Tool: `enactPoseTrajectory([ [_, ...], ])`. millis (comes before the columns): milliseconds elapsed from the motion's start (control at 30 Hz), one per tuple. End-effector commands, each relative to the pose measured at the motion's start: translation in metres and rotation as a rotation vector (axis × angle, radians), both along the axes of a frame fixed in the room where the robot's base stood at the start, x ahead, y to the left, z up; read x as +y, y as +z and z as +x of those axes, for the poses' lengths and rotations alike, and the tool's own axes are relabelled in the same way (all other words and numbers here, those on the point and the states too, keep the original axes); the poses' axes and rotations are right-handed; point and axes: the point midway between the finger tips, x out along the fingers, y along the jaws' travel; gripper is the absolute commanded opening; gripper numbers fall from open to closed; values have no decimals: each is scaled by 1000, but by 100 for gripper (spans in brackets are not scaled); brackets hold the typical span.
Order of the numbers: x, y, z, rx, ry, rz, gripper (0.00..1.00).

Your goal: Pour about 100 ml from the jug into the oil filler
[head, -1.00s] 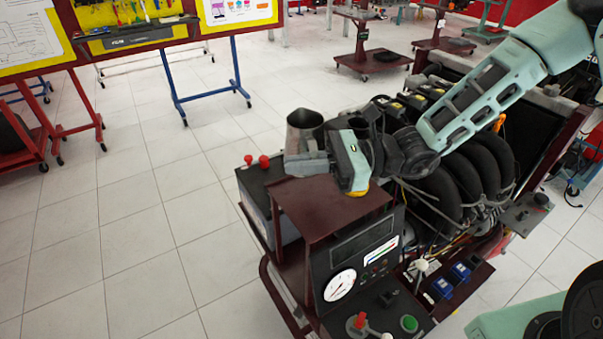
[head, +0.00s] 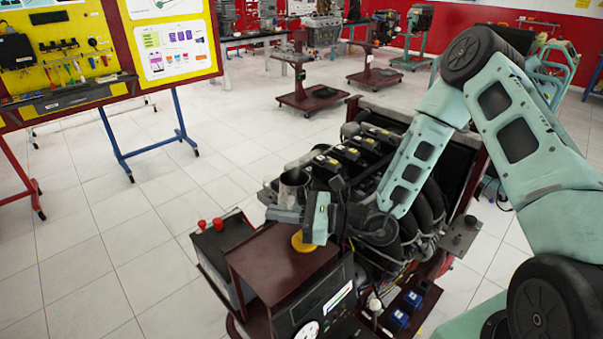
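The jug (head: 294,188) is a grey metal cup with an open top. It is upright or nearly so, above the back edge of the maroon shelf and beside the engine. My gripper (head: 287,213) is shut on the jug, its grey fingers at the jug's lower part. What is inside the jug cannot be seen. The engine (head: 385,155), with black coils and thick black pipes, stands right of and behind the jug. I cannot make out the oil filler; my gripper and arm cover part of the engine.
A yellow round piece (head: 303,242) lies on the maroon shelf (head: 262,262) below my gripper. A battery with red terminals (head: 217,222) stands left of the shelf. A gauge panel (head: 310,305) is in front. Tool boards (head: 60,60) stand at back left. The tiled floor at left is clear.

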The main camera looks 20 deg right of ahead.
Motion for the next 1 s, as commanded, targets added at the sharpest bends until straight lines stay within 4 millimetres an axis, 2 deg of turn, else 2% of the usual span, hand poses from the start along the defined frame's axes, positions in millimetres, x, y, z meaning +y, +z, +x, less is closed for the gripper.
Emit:
enactPoseTrajectory([
  [467,-3,2,2,8,-16,6,0],
  [1000,-14,32,22,245,-15,126,0],
])
